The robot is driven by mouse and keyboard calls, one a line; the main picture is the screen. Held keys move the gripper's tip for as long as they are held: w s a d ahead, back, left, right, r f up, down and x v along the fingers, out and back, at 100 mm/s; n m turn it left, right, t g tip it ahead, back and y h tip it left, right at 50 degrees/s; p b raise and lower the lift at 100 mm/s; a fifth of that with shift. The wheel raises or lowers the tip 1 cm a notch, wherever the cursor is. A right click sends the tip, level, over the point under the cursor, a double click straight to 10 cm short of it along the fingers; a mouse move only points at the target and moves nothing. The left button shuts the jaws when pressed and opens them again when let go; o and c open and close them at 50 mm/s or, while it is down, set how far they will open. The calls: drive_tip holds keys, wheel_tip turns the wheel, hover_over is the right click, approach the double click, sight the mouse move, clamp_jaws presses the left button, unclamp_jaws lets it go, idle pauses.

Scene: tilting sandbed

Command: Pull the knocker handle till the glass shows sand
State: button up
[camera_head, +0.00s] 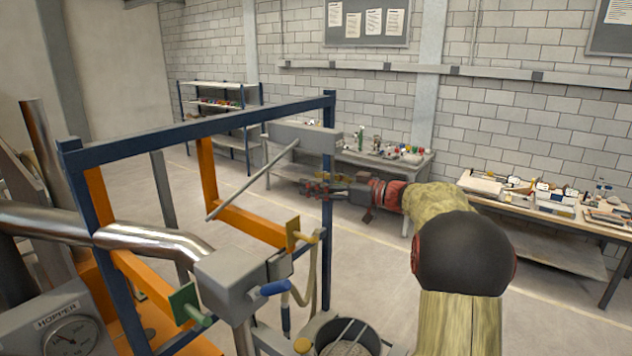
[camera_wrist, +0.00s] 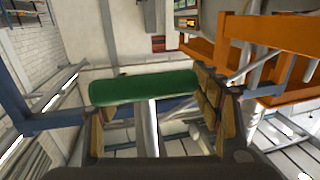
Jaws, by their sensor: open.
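In the wrist view a green cylindrical handle (camera_wrist: 145,87) lies crosswise at the jaws, with a pale bar running down from it. My gripper (camera_wrist: 154,104) is open, with one yellowish-padded finger near each end of the handle. I cannot tell whether either finger touches it. In the head view my gripper (camera_head: 322,187) is beside the blue frame's right upright, and the handle at the jaws cannot be made out there. No glass showing sand can be clearly picked out.
A blue frame (camera_head: 205,124) with orange bars surrounds a grey box (camera_head: 230,280) and a blue-gripped lever (camera_head: 275,288). A hopper gauge (camera_head: 70,337) stands lower left. A round bin (camera_head: 370,335) is at the bottom. Cluttered benches (camera_head: 560,205) line the wall; floor between is clear.

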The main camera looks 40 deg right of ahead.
drive_tip(key=shift+c, duration=1)
drive_tip(key=c, duration=0.4)
drive_tip(key=shift+s+a+r, duration=0.1)
drive_tip(key=shift+s+r, duration=0.05)
drive_tip(key=c, duration=0.6)
clamp_jaws()
drive_tip(key=shift+r, duration=0.1)
